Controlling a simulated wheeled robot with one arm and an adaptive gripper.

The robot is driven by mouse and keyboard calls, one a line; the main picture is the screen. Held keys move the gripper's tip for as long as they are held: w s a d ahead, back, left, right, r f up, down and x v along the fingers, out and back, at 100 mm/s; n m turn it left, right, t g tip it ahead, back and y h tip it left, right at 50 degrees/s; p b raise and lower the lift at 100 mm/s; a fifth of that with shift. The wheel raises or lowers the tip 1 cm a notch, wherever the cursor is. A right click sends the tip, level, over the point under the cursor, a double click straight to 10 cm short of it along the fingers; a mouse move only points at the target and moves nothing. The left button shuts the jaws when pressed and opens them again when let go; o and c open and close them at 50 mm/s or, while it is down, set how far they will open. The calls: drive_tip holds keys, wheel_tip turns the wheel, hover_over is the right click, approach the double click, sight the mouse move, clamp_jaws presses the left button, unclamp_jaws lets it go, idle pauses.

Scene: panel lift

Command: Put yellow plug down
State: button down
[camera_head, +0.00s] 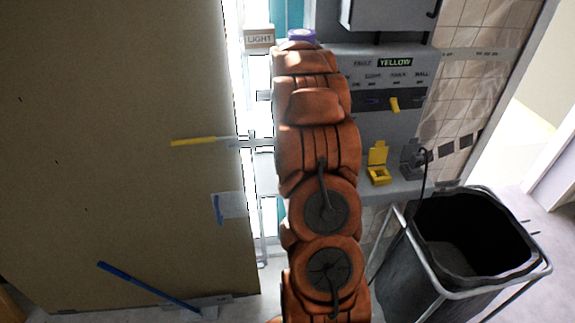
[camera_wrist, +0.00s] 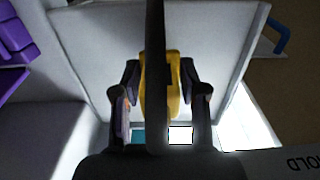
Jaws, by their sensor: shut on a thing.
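In the wrist view, my gripper (camera_wrist: 161,90) has its two dark fingers on either side of the yellow plug (camera_wrist: 173,78) and is shut on it. A dark vertical strip, perhaps the plug's cable, crosses in front and hides part of the plug. A pale panel surface (camera_wrist: 90,40) lies behind it. In the head view, my orange arm reaches up the middle and hides the gripper and plug. A yellow socket (camera_head: 379,174) with its lid raised sits on the grey panel's lower ledge, right of my arm.
The grey panel has a YELLOW display (camera_head: 395,63) and a yellow lever (camera_head: 394,104). A dark socket (camera_head: 413,162) with a black cable is beside the yellow one. A black bin (camera_head: 470,240) in a metal frame stands front right. A large brown board (camera_head: 120,130) fills the left.

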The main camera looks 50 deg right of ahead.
drive_tip(key=shift+f, duration=0.2)
drive_tip(key=c, duration=0.6)
unclamp_jaws()
drive_tip(key=shift+r, duration=0.15)
wheel_tip(320, 180, up, 12)
drive_tip(key=b, duration=0.3)
drive_tip(key=shift+b, duration=0.4)
drive_tip(key=shift+r, duration=0.1)
